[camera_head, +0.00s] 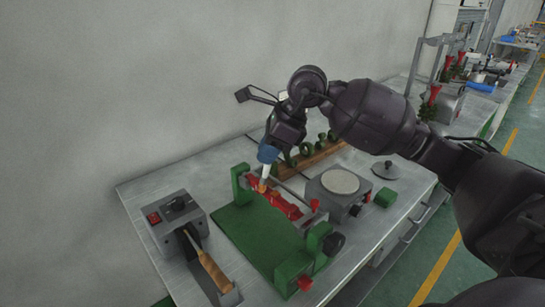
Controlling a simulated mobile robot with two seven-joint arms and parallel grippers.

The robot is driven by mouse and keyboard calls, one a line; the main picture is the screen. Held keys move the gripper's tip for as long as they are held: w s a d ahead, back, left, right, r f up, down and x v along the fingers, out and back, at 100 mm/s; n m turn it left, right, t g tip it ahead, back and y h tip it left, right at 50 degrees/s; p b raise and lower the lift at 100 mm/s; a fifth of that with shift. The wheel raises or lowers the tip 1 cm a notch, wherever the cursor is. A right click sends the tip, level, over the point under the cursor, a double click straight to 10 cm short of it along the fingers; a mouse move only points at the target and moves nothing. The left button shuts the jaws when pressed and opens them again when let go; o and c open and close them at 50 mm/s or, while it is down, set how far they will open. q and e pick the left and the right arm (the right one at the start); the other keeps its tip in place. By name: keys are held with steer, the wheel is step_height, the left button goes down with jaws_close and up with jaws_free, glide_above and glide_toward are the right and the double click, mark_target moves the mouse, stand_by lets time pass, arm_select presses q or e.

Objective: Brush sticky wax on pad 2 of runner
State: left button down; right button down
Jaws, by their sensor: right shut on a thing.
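My right gripper (270,147) reaches down from the upper right over the green fixture and is shut on a brush (266,170). The brush looks blue at the top and pale below, and it points down with its tip at the far left part of the red runner (290,208). I cannot tell whether the tip touches the runner. The runner lies along the green fixture (250,237), between its end posts. The pads are too small to tell apart, and the brush tip covers part of the far end. My left gripper is not in view.
A grey box (176,222) with a red switch and a wooden-handled tool (208,262) stand at the left. A round-topped heater (340,182), a lid (387,170) and a green block (386,197) are at the right. A wooden rack (318,158) with green rings is behind.

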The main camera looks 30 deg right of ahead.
steer(key=shift+w, duration=0.4)
steer(key=shift+r, duration=0.1)
steer(key=shift+r+p, duration=0.8)
steer(key=shift+r, duration=1.1)
steer(key=shift+r+p, duration=0.45)
steer(key=shift+r, duration=0.65)
steer(key=shift+f, duration=0.1)
